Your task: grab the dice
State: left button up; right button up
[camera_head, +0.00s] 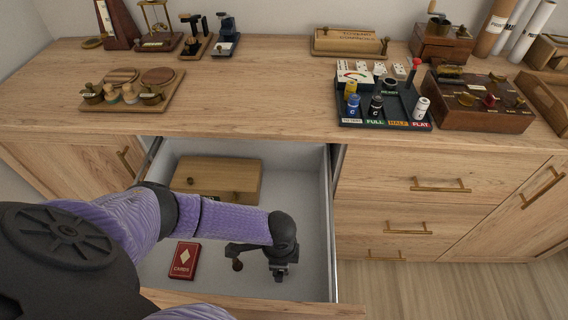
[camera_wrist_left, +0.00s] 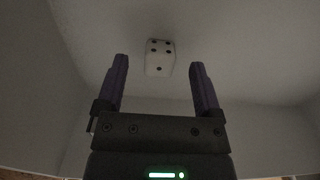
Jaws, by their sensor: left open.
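A white die with dark pips (camera_wrist_left: 159,56) rests on the drawer floor in the left wrist view. It lies ahead of and between the two fingers of my left gripper (camera_wrist_left: 159,68), with a gap to each finger. My left gripper is open and empty. In the head view my left gripper (camera_head: 279,272) reaches down into the open drawer (camera_head: 308,175) near its right side. The die cannot be made out in the head view, where my gripper and arm cover that area. My right gripper is not in view.
The drawer walls stand close around. The countertop (camera_head: 260,85) above holds several objects.

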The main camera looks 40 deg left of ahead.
pick_arm(q)
notch_tip(320, 180, down, 3)
jog(key=shift+r+b, duration=0.2)
jog(key=shift+b, duration=0.1)
jog(key=shift+r, duration=0.15)
jog(key=shift+c, duration=0.6)
grip_shut()
